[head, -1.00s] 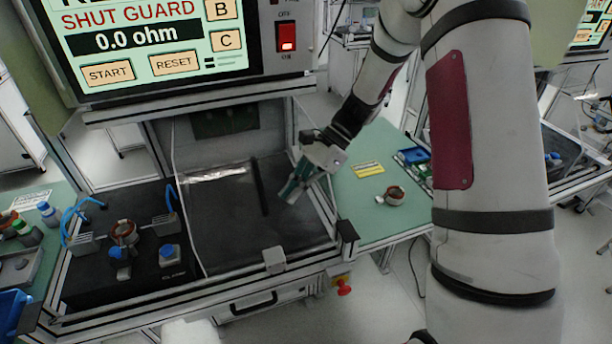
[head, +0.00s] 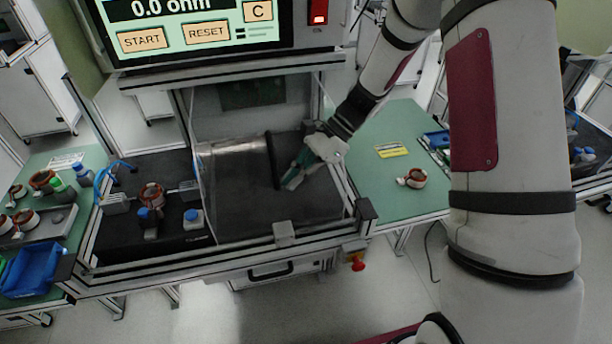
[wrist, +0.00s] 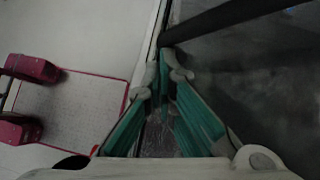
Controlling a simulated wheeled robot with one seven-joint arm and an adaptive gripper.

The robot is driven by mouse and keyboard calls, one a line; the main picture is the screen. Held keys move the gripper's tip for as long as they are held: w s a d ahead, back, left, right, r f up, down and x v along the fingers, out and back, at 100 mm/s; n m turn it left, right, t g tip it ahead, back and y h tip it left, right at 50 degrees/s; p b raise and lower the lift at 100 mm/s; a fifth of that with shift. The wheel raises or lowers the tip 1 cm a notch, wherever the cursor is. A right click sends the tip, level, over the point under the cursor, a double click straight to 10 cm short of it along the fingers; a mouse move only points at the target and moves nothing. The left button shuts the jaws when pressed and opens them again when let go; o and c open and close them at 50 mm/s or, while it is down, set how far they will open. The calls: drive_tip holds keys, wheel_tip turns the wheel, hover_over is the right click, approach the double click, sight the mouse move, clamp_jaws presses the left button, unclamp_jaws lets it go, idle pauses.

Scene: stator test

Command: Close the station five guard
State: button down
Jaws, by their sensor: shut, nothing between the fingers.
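The station guard (head: 235,190) is a clear panel with a black upright handle bar (head: 273,160). It stands over the right part of the test bay, and the left part with the stator (head: 152,194) on its black fixture is uncovered. My gripper (head: 291,183) is shut and empty, its green fingers pointing down just right of the handle bar. In the wrist view the shut fingertips (wrist: 168,76) are close to the black bar (wrist: 225,18); I cannot tell whether they touch it.
The screen (head: 180,25) above the bay reads 0.0 ohm. A red emergency button (head: 357,265) is on the front frame. A green side table (head: 370,150) at right holds another stator (head: 412,178). A blue bin (head: 32,270) stands at left.

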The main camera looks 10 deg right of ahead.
drive_tip(key=a+b, duration=0.2)
drive_tip(key=a, duration=3.1)
drive_tip(key=shift+s+r, duration=0.1)
